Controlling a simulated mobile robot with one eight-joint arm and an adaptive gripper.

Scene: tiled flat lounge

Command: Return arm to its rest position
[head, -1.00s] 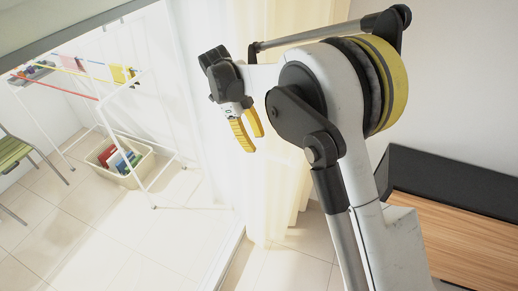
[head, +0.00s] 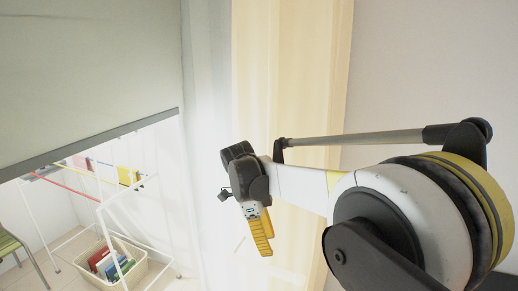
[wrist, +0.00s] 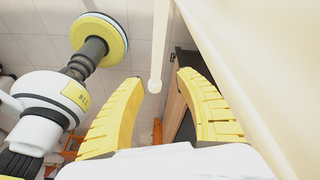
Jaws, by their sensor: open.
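My gripper (head: 262,238) hangs at the end of my raised white arm in the head view, in front of the pale curtain. Its yellow fingers point down. In the wrist view my gripper (wrist: 155,95) shows two yellow ribbed fingers spread apart, with nothing between them. My arm reaches in from the lower right of the head view, with its large yellow and black joint close to the camera.
A cream curtain (head: 300,90) hangs close behind my gripper; it also fills the right of the wrist view (wrist: 250,60). A grey blind (head: 90,70) covers the upper left. Beyond it stand a white drying rack (head: 150,185) and a crate (head: 138,272) of books.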

